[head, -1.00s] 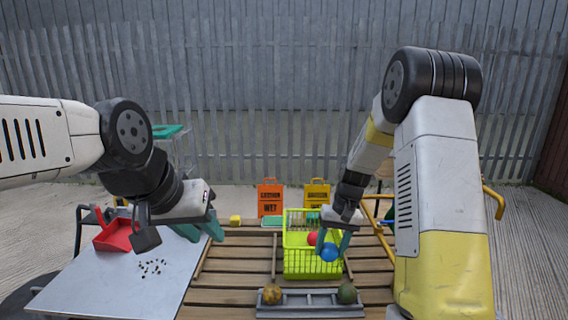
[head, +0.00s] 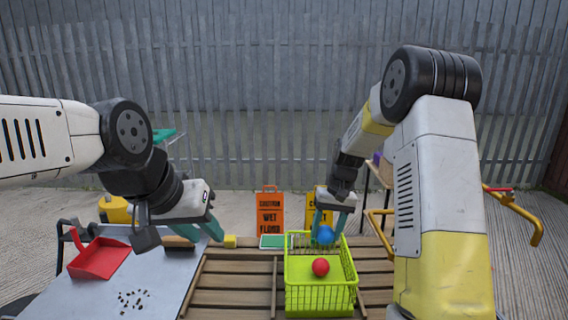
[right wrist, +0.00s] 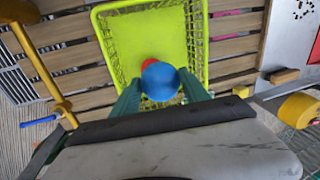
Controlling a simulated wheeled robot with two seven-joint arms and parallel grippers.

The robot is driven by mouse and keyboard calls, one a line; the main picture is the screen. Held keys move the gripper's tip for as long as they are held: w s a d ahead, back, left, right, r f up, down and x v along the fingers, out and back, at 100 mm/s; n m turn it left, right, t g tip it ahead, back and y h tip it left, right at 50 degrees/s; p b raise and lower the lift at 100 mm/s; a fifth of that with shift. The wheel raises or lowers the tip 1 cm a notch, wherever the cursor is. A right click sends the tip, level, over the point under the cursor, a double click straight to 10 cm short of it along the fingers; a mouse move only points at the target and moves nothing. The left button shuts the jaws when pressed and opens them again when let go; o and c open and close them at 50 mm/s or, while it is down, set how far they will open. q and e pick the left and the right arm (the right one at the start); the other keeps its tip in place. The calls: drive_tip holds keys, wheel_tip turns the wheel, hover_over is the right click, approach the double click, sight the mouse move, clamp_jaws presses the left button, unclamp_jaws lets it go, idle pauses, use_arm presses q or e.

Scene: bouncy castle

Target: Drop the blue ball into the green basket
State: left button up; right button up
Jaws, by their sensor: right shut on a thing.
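The green basket (head: 302,295) stands on the wooden slats in the head view; its floor and walls also show in the right wrist view (right wrist: 125,35). A red ball (head: 320,267) lies inside it. My right gripper (head: 328,231) is shut on the blue ball (head: 325,235), which appears over the far part of the basket. In the right wrist view the blue ball (right wrist: 161,81) sits between the green fingertips and partly hides the red ball (right wrist: 150,63). My left gripper (head: 204,232) is empty, its fingers apart, near the grey table.
A grey table (head: 165,280) at left holds a red dustpan (head: 98,259), a brush (head: 180,243) and dark bits. A yellow block (head: 230,241) lies near the left gripper. An orange wet-floor sign (head: 269,212) stands behind the slats (head: 235,285).

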drive_tip(key=shift+f, duration=2.95)
drive_tip(key=o, duration=1.4)
drive_tip(key=shift+r, duration=0.15)
drive_tip(key=r, duration=0.2)
drive_tip(key=d+r, duration=0.1)
drive_tip(key=r, duration=0.4)
drive_tip(key=shift+w+d+r, duration=0.1)
drive_tip(key=shift+d+r, duration=0.1)
drive_tip(key=shift+d, duration=0.05)
drive_tip(key=shift+r, duration=0.1)
